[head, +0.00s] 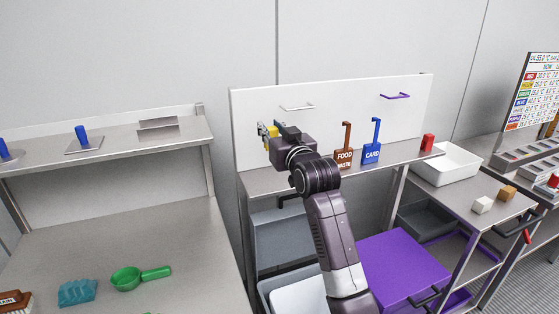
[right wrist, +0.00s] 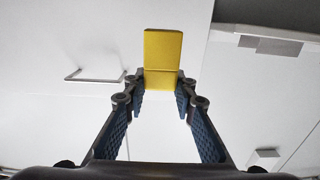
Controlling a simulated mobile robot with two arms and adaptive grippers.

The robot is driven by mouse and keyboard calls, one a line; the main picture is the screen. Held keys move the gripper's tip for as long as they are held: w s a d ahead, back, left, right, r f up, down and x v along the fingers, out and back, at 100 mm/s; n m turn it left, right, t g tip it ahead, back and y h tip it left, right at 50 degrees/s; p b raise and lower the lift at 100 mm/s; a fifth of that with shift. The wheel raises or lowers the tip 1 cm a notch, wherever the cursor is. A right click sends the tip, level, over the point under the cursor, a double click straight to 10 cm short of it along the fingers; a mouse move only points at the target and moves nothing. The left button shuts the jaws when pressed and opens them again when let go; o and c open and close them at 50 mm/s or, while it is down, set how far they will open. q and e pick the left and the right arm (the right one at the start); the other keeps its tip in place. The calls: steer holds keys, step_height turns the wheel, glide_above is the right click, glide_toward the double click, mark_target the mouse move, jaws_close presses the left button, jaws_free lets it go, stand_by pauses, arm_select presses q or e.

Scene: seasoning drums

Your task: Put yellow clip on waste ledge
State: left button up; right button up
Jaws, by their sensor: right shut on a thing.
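The yellow clip (head: 271,131) is held between the fingertips of my right gripper (head: 275,133), in front of the white back panel and above the left part of the waste ledge. In the right wrist view the yellow clip (right wrist: 163,55) is a flat block with a line across it, standing out beyond the fingertips (right wrist: 162,88). The waste ledge (head: 260,184) is a grey metal shelf below the panel. The clip looks clear of the ledge, though my arm hides part of it. My left gripper is not in view.
A brown FOOD WASTE tag (head: 344,156), a blue CARD tag (head: 372,153) and a red block (head: 428,142) are along the ledge to the right. The panel has a white handle (head: 297,107) and a purple handle (head: 395,96). A shelf (head: 110,145) stands left.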

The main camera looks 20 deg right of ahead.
steer(key=f+p, duration=0.1)
steer(key=f, duration=1)
steer(key=shift+w+p, duration=0.2)
steer(key=shift+p, duration=0.2)
steer(key=shift+f, duration=0.2)
steer(key=shift+f, duration=0.15)
steer(key=o, duration=0.9)
steer(key=shift+o, duration=0.2)
